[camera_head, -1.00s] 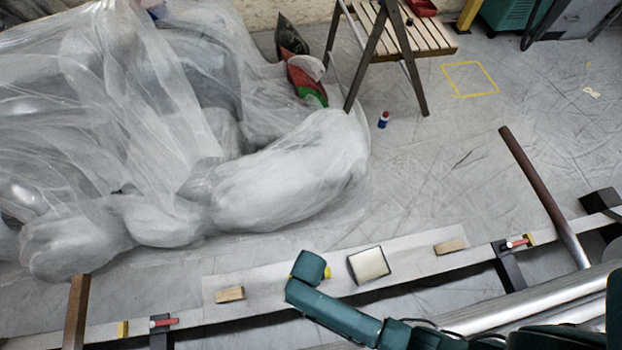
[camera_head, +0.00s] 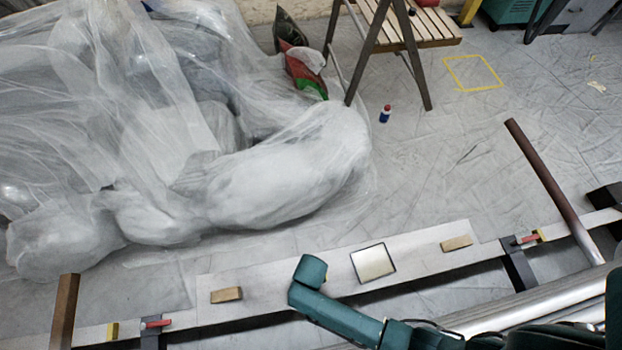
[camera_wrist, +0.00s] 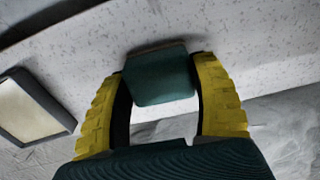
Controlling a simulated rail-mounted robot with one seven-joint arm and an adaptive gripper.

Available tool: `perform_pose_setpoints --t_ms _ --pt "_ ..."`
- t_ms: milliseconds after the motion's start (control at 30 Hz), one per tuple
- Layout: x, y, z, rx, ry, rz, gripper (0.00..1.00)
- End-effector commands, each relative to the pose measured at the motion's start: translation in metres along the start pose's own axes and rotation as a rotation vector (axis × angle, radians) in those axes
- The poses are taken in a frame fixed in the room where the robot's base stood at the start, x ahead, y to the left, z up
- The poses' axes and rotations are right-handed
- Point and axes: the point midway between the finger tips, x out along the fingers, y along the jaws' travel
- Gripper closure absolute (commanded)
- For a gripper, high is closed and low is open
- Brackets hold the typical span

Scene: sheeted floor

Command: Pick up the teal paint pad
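The teal paint pad (camera_wrist: 162,82) is a small teal block with a thin brown edge along its top, in the middle of the wrist view. My gripper (camera_wrist: 160,66) has its two yellow fingers on either side of it, their dark inner faces very near or touching its left and right sides. I cannot tell whether they press on it, or whether it touches the pale board behind it. In the head view my teal arm (camera_head: 340,318) reaches over the board, and its end hides the pad and the fingers.
A tray with a dark rim and pale face (camera_head: 373,263) lies on the long board (camera_head: 290,270), just right of my arm's end; it also shows in the wrist view (camera_wrist: 28,108). Wooden blocks (camera_head: 226,295) (camera_head: 456,243) lie toward both ends. Plastic-sheeted bulk (camera_head: 290,180) fills the floor behind.

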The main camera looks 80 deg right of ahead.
Motion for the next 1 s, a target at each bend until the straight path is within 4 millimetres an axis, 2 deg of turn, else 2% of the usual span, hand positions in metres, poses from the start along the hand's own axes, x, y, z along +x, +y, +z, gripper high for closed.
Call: perform_pose_setpoints --t_ms 33,100,367,467,700,800,900,1000 --pt "0.0 0.0 0.0 0.0 0.0 0.0 0.63" --pt "0.0 0.0 0.0 0.0 0.0 0.0 0.73" --pt "-0.005 0.0 0.0 0.0 0.001 0.0 0.74" --pt "-0.018 0.0 0.0 0.0 0.001 -0.001 0.74" --pt "-0.077 -0.001 -0.001 0.0 0.002 -0.003 0.74" --pt "-0.095 0.0 0.0 0.0 0.0 0.0 0.74" --pt "-0.102 0.0 0.0 0.0 0.001 -0.001 0.74" --pt "-0.101 0.0 0.0 0.0 0.0 0.0 0.74"
